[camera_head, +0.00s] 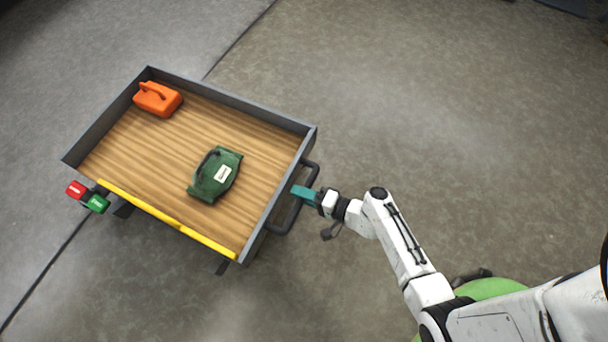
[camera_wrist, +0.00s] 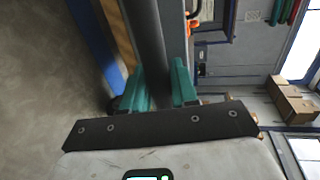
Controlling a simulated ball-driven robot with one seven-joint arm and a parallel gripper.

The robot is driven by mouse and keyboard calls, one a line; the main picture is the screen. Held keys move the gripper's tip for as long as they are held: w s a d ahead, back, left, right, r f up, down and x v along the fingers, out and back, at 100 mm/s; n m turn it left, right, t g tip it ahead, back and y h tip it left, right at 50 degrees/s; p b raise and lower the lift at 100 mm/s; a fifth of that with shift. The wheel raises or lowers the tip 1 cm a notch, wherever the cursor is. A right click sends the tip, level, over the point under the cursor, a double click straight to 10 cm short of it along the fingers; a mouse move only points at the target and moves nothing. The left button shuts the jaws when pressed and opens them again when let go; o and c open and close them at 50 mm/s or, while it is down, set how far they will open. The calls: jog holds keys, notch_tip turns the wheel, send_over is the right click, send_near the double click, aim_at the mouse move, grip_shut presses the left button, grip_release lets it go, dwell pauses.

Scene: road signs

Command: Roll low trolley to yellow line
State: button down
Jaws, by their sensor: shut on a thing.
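The low trolley (camera_head: 214,225) has a wooden deck, grey raised walls and a yellow strip along its near edge. It stands at the left in the head view. My gripper (camera_head: 305,194) is shut on the trolley's dark handle (camera_head: 284,222) at its right end. In the wrist view my teal fingers (camera_wrist: 160,90) sit on either side of the dark handle bar (camera_wrist: 147,45). No yellow line on the floor is clearly in view.
On the deck lie an orange can (camera_head: 158,99) and a green case (camera_head: 215,174). Clear grey floor lies to the right. Cardboard boxes (camera_wrist: 292,104) show in the wrist view.

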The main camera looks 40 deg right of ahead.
jog(key=shift+w+a, duration=0.1)
jog(key=shift+w, duration=0.15)
jog(key=c, duration=1)
grip_release()
jog(key=p+v, duration=0.2)
jog(key=v, duration=0.8)
jog(key=shift+s+p, duration=0.4)
